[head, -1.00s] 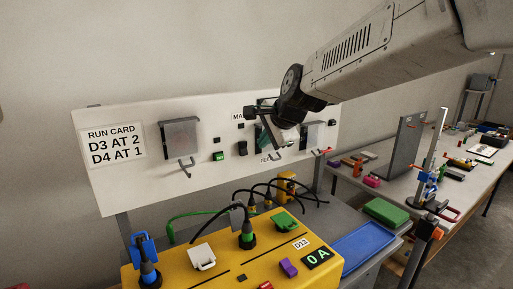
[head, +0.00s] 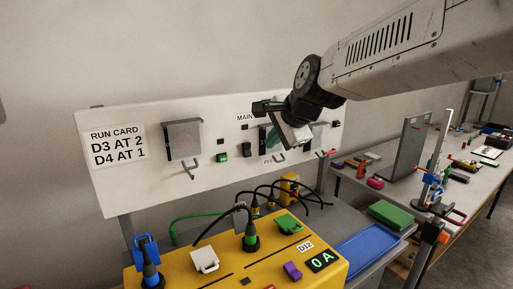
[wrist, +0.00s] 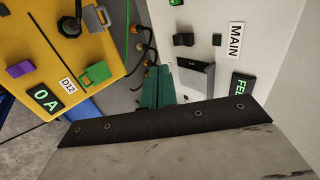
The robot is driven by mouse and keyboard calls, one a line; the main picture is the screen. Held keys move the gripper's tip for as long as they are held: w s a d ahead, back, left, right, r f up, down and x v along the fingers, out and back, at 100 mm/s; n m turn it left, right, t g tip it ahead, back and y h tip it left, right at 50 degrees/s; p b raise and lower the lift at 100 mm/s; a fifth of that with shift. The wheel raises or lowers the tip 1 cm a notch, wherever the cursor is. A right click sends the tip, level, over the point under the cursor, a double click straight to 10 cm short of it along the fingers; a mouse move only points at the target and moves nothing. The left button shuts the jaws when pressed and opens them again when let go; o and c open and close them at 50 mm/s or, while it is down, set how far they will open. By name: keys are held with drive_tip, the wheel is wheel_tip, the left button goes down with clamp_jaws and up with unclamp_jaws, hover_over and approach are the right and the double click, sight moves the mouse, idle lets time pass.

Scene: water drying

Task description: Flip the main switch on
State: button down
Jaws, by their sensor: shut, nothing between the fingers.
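The white panel (head: 130,190) carries a MAIN label (head: 245,117), which also shows in the wrist view (wrist: 235,40). Below the label is a black switch (head: 246,149), also in the wrist view (wrist: 183,39). I cannot tell its lever position. My gripper (head: 268,136) is in front of the panel, to the right of the switch. In the wrist view its teal fingers (wrist: 154,80) are together and empty, beside a grey box (wrist: 195,75) on the panel and apart from the switch. My gripper hides part of the panel in the head view.
A yellow box (head: 210,270) with plugs, cables and a green "0 A" readout (head: 321,261) stands below the panel. A cluttered bench (head: 375,198) is at the right.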

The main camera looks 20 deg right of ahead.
approach(249, 152)
drive_tip(key=shift+s+f+x, duration=0.15)
drive_tip(key=shift+s+x, duration=0.05)
drive_tip(key=shift+x, duration=1)
drive_tip(key=shift+s+f+x, duration=0.15)
drive_tip(key=shift+f+x, duration=0.05)
drive_tip(key=shift+x, duration=1.05)
drive_tip(key=shift+s+f+x, duration=0.15)
drive_tip(key=shift+s+x, duration=0.05)
drive_tip(key=shift+x, duration=1)
drive_tip(key=shift+w+f, duration=0.15)
drive_tip(key=shift+w, duration=0.05)
drive_tip(key=shift+r, duration=0.2)
drive_tip(key=shift+r, duration=0.75)
